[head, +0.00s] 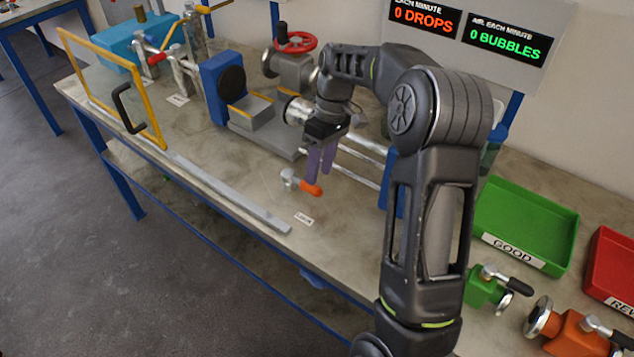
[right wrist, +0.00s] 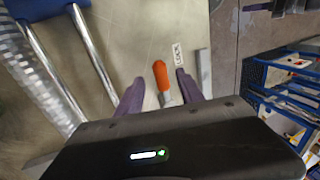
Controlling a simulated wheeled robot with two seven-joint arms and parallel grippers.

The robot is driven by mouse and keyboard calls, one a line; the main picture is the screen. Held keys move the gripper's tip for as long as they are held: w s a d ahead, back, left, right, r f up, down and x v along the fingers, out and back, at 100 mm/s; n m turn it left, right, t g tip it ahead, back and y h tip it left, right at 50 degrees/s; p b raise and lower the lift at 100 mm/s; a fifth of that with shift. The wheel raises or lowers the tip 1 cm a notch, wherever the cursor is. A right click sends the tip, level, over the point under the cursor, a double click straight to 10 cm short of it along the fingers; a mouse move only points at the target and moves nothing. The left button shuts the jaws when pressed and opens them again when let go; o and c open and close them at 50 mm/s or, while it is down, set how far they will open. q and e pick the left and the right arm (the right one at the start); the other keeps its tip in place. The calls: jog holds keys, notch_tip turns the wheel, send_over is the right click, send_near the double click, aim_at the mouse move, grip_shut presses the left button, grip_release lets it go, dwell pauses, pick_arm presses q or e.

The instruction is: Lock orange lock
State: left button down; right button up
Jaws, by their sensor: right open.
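The orange lock (head: 311,188) is a lever with an orange grip on a silver pivot, low on the bench top near a small white label. In the right wrist view the orange grip (right wrist: 161,75) points away from the gripper and lies between its fingers in the picture. My right gripper (head: 321,172) has purple fingers pointing down, just above and behind the lever. It also shows in the right wrist view (right wrist: 154,88), with its fingers apart and nothing visibly held. I cannot tell whether a finger touches the lever. My left gripper is not in view.
A blue clamp block (head: 222,88) and a red-handwheel valve (head: 295,42) stand behind. A yellow-framed guard (head: 110,88) is at left. A green GOOD tray (head: 527,222) and a red tray (head: 612,268) are at right, with a green valve (head: 484,289) in front. Silver rods run behind the lever.

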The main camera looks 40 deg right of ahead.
aim_at(316, 186)
jog(key=shift+x, duration=2.25)
jog(key=shift+c, duration=0.5)
grip_shut()
